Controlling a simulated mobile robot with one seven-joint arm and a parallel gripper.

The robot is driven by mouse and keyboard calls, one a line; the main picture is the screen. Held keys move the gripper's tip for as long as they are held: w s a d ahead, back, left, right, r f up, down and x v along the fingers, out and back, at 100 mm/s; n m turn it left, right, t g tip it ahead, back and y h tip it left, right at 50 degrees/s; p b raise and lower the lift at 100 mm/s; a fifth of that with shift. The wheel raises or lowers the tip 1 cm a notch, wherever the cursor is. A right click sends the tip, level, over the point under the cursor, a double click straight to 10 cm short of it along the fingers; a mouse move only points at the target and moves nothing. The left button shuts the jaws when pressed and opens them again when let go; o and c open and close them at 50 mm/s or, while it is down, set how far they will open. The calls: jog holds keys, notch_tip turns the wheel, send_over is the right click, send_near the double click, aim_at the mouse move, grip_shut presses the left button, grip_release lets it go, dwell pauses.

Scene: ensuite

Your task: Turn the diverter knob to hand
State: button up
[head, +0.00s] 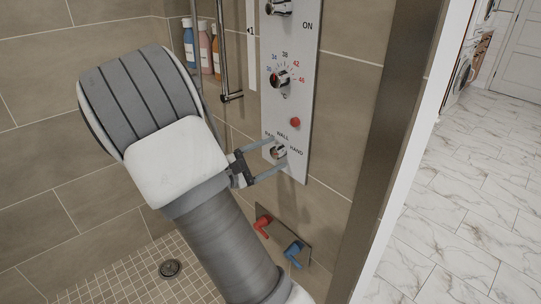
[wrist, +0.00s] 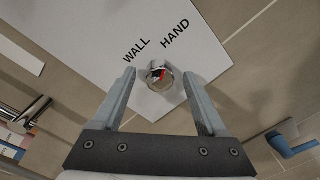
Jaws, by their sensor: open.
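The diverter knob (head: 278,152) is a small round metal knob low on the white shower panel, with the labels RAIN, WALL and HAND around it. In the wrist view the knob (wrist: 157,84) shows a red mark on its face; which label it points at is hard to tell. My gripper (head: 280,153) is open, with one finger on each side of the knob. In the wrist view my gripper (wrist: 160,73) has the knob between its fingertips, with visible gaps on both sides. The RAIN label is not visible in the wrist view.
The white panel (head: 305,85) also carries a red button (head: 295,122), a temperature knob (head: 284,82) and an upper ON knob (head: 279,6). Red (head: 263,222) and blue (head: 293,249) levers sit below. Bottles (head: 205,48) and a metal rail (head: 222,50) stand left.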

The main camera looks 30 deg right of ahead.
jog(key=s+a+p, duration=0.2)
jog(key=a, duration=1.5)
jog(key=shift+a+r+p, duration=0.15)
jog(key=shift+r+p, duration=0.15)
jog(key=shift+p, duration=0.05)
jog(key=s+d+r+m+g+y, duration=0.2)
jog(key=s+d+m+g+y, duration=0.2)
jog(key=s+y, duration=0.45)
jog(key=s+a+r+m+t+y, duration=0.35)
jog(key=s+a+y, duration=0.2)
jog(key=s, duration=0.25)
notch_tip(320, 180, up, 17)
jog(key=s+a+m+t+y+p, duration=0.1)
jog(key=a+m+t+y+p, duration=0.1)
jog(key=p, duration=1.2)
jog(key=shift+s+a+t+y, duration=0.2)
jog(key=shift+s+t+y, duration=0.15)
jog(key=shift+t+y, duration=0.5)
jog(key=shift+f, duration=0.1)
